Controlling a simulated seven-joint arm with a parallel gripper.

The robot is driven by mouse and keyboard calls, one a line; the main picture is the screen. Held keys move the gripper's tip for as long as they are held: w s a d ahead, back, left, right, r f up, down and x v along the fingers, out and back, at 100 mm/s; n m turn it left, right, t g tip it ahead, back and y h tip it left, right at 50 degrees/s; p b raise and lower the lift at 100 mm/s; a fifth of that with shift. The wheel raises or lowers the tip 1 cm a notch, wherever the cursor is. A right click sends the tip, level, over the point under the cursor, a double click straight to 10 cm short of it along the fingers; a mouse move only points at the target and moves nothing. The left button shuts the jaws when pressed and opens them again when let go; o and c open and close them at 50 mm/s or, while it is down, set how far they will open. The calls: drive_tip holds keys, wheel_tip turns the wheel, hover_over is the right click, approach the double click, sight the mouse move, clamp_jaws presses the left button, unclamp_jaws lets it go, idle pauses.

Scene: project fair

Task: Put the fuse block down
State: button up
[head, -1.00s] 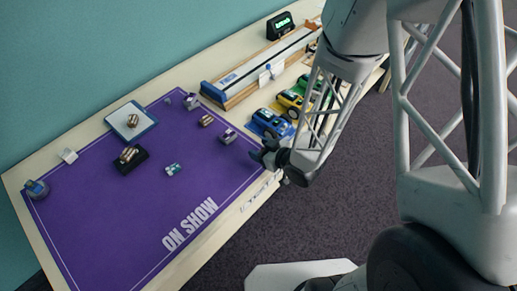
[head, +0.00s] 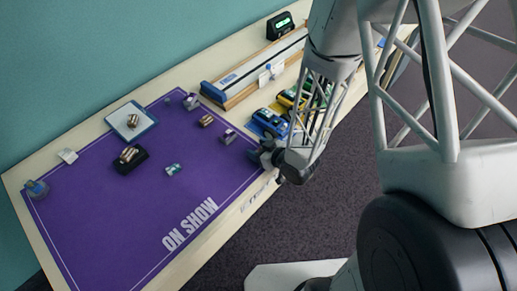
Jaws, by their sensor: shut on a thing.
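My gripper (head: 257,155) is at the right edge of the purple mat, just below the blue toy car. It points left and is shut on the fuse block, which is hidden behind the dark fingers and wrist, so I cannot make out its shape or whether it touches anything. The purple mat (head: 110,225), lettered "ON SHOW", lies on the pale table (head: 85,133).
Near my gripper are a small grey-purple part (head: 228,136) and a brown part (head: 206,121). A teal-and-white part (head: 174,169), black holder (head: 131,160) and blue-edged tray (head: 145,130) stand farther left. A blue car (head: 268,124) is close above. The mat's lower middle is clear.

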drive_tip(key=shift+f, duration=0.2)
idle(0.3)
drive_tip(key=o, duration=0.9)
drive_tip(key=shift+o, duration=0.2)
drive_tip(key=shift+s+d, duration=0.1)
drive_tip(key=shift+v, duration=3.8)
drive_tip(key=shift+r, duration=0.15)
